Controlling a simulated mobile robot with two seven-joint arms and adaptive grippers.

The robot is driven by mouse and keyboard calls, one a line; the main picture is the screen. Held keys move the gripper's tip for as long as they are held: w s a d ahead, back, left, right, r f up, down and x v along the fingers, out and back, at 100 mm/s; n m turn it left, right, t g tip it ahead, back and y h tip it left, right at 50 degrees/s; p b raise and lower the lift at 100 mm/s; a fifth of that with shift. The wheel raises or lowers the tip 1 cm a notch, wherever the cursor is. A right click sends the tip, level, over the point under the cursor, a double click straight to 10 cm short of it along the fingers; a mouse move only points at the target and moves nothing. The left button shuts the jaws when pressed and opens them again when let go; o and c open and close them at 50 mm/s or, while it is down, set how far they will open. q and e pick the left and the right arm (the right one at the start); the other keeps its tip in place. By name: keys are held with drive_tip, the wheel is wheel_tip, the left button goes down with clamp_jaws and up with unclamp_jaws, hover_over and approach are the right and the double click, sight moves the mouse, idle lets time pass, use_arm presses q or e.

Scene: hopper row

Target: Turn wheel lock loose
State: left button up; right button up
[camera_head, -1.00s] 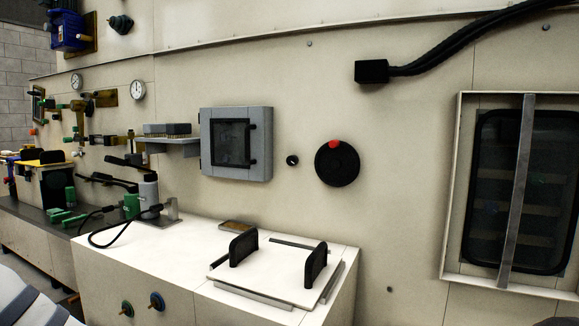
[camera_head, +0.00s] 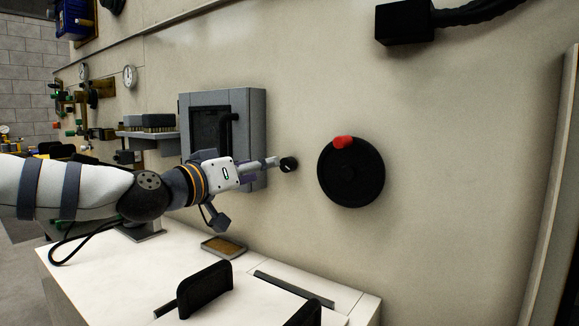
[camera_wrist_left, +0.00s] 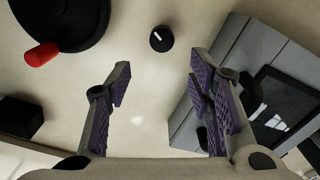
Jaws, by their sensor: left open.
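A small black knob (camera_head: 289,164) sits on the beige wall. In the left wrist view the knob (camera_wrist_left: 161,39) bears a white line on its face. To its right in the head view is a large round black wheel (camera_head: 352,180) with a red handle (camera_head: 343,142) near its top; the wheel (camera_wrist_left: 62,15) is partly cut off in the left wrist view. My left gripper (camera_head: 274,163) is open and empty, its fingertips just left of the knob. In the left wrist view the knob lies beyond the gap between the fingers (camera_wrist_left: 160,82), apart from both. My right gripper is not in view.
A grey cabinet with a dark window (camera_head: 255,110) is on the wall behind my left gripper. A white counter (camera_head: 120,275) below holds black upright brackets (camera_head: 205,290) and a small tray (camera_head: 224,247). A black box with a cable (camera_head: 403,22) is above the wheel.

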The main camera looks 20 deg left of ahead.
sight(285, 164)
use_arm(q)
drive_tip(key=x, duration=0.2)
drive_tip(key=f+x, duration=0.1)
drive_tip(key=x, duration=0.2)
drive_tip(key=b+x, duration=0.1)
drive_tip(key=x, duration=0.2)
drive_tip(key=shift+f, duration=0.2)
drive_tip(key=shift+w+d+r, duration=0.2)
drive_tip(key=shift+w, duration=0.25)
clamp_jaws()
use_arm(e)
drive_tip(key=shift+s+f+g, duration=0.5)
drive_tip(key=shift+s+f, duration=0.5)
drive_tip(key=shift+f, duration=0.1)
